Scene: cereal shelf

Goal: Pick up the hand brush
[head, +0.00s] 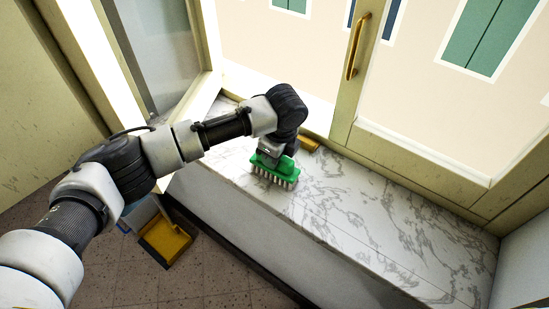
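The hand brush (275,172) is green with pale bristles pointing down. It is at the marble ledge, near its left part and close to the front edge. My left arm comes in from the left, and my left gripper (275,155) points down right at the top of the brush. The fingertips are mostly hidden by the wrist and the brush, so I cannot tell whether they are closed on it. I cannot tell whether the bristles touch the marble. My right gripper is out of view.
The marble ledge (390,232) is clear to the right of the brush. A small golden-brown item (308,143) lies behind the gripper. Glazed doors with a brass handle (357,46) stand along the back. A yellow and grey object (165,240) is on the tiled floor.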

